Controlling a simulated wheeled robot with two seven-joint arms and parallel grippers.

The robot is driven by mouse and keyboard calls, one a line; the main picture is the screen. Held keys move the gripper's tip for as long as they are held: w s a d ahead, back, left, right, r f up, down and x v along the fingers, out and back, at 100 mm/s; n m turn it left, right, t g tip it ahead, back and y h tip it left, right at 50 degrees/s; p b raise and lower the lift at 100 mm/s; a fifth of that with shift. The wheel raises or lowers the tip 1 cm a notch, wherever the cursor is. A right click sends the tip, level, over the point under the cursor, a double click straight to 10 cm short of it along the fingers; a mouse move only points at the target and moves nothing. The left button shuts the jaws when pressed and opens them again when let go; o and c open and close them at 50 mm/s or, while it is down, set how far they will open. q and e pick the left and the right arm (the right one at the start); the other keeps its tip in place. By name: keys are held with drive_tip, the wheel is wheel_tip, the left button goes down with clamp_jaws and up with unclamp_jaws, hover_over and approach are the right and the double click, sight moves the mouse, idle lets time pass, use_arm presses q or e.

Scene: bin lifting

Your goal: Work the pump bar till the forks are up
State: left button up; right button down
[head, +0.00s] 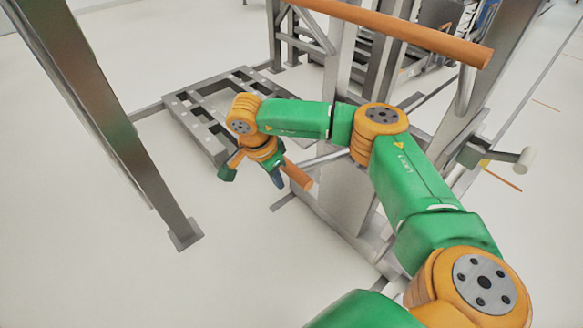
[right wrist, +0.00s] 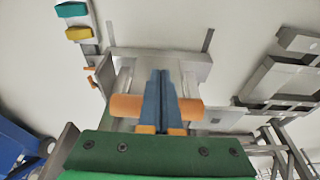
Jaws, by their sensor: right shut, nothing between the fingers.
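The pump bar (head: 299,175) is a thin grey rod with an orange grip, low on the front of the grey lifter. Its grip also shows in the right wrist view (right wrist: 126,106), lying crosswise. My right gripper (head: 279,182) is right beside the grip in the head view. Its blue fingers (right wrist: 160,75) are shut together, empty, and cross in front of the grip in the wrist view. I cannot tell whether they touch it. A grey slatted frame (head: 196,134), seemingly the forks, sits low near the floor. My left gripper is not in view.
A long orange handle (head: 420,36) crosses the lifter's top. A grey post (head: 110,115) with a foot plate stands at left. Teal (right wrist: 72,9) and yellow (right wrist: 79,32) blocks show in the wrist view. The floor at front left is clear.

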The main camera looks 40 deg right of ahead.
drive_tip(key=v, duration=0.7)
drive_tip(key=shift+p, duration=0.45)
idle(0.4)
